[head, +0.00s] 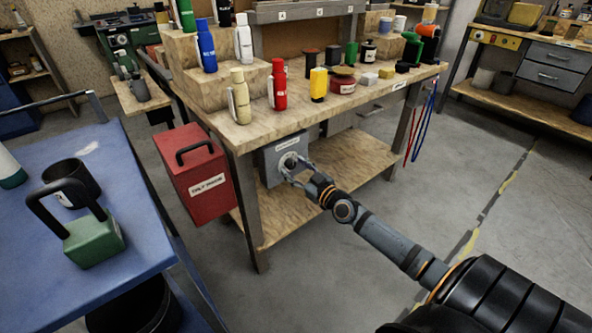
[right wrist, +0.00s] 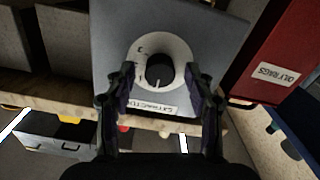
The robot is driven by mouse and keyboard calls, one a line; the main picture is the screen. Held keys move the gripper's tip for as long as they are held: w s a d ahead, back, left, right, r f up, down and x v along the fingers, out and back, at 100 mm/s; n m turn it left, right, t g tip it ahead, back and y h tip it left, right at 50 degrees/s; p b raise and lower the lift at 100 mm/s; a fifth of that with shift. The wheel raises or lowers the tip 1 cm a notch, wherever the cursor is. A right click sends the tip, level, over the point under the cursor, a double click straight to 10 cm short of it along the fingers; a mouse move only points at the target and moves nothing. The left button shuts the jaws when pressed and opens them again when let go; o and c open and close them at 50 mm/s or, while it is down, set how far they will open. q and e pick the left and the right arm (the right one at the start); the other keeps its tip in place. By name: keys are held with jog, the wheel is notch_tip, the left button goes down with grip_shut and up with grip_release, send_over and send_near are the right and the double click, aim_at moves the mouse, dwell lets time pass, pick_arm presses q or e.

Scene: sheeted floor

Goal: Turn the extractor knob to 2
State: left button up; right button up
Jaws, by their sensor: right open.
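The extractor control is a grey box (head: 268,166) under the front edge of the wooden workbench, with a label on its face. In the right wrist view, the box face (right wrist: 112,40) carries a white round dial (right wrist: 159,41) with a dark knob (right wrist: 159,68) at its centre. A pale mark shows near the knob's lower edge; the dial figures are too small to read surely. My right gripper (head: 290,172) is open in front of the dial. In the wrist view its fingers (right wrist: 160,82) stand on either side of the knob, with nothing seen gripped. My left gripper is not in view.
The workbench (head: 300,118) above holds bottles, jars and blocks. A blue table (head: 110,160) at left carries a green block with a handle (head: 92,240) and a dark mug (head: 70,180). The floor at right is clear.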

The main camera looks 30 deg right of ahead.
jog(key=shift+c, duration=0.4)
grip_shut()
